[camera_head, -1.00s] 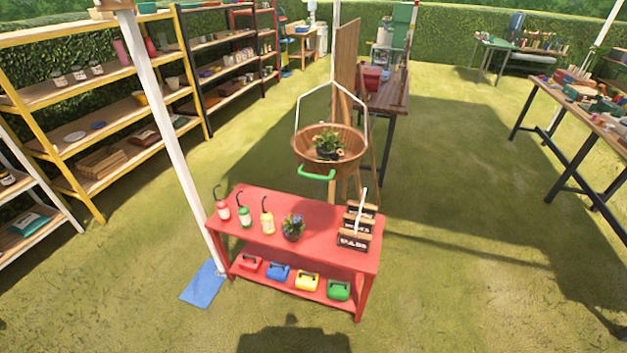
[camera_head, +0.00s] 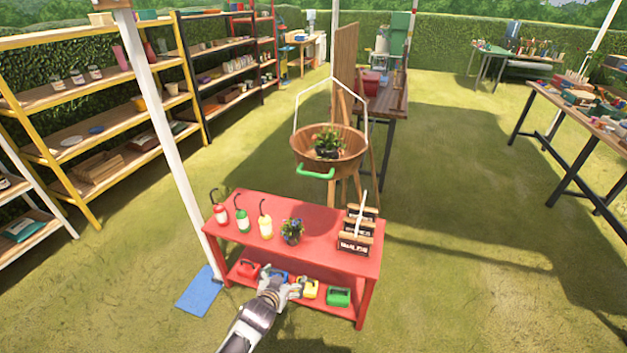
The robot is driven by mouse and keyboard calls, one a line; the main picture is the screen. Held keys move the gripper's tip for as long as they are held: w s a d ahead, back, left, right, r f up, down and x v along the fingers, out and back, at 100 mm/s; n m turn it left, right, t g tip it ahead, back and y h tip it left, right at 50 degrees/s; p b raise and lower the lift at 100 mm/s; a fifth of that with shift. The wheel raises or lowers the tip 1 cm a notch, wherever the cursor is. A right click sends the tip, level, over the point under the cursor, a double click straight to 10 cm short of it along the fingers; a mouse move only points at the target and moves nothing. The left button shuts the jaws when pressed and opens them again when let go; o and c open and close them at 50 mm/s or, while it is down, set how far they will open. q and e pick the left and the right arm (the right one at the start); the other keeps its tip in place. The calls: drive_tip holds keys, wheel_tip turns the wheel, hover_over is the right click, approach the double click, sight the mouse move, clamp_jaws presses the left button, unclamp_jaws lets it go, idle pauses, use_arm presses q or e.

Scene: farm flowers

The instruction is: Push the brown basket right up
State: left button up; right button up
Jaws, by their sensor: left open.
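The brown basket (camera_head: 349,160) hangs from a white handle above and behind the red table, with a green handle (camera_head: 316,174) on its front rim. A potted plant (camera_head: 327,143) sits inside it. My left gripper (camera_head: 283,280) is open in front of the red table's lower shelf, well below the basket and apart from it. It covers part of the blue and yellow cases there. My right gripper is not in view.
The red table (camera_head: 325,237) carries several pump bottles (camera_head: 243,219), a flower pot (camera_head: 292,231) and dark labelled boxes (camera_head: 356,242). A white post (camera_head: 170,120) stands at its left. Open grass lies to the right.

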use_arm(q)
drive_tip(key=w+d+r+t+h+b, duration=0.1)
drive_tip(key=d+r+t+b, duration=0.2)
drive_tip(key=r, duration=1.4)
drive_tip(key=t+h, duration=0.2)
drive_tip(key=t, duration=0.1)
approach(313, 176)
drive_tip(key=v, duration=0.3)
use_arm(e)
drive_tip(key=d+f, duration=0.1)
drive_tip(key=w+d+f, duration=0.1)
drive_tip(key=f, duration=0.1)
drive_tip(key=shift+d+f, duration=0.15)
use_arm(q)
drive_tip(key=shift+d, duration=0.1)
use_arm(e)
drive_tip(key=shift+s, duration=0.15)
use_arm(q)
drive_tip(key=shift+p+x, duration=0.6)
drive_tip(key=shift+x, duration=6.25)
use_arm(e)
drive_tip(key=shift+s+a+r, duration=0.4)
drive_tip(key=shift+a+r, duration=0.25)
use_arm(q)
drive_tip(key=shift+f, duration=0.1)
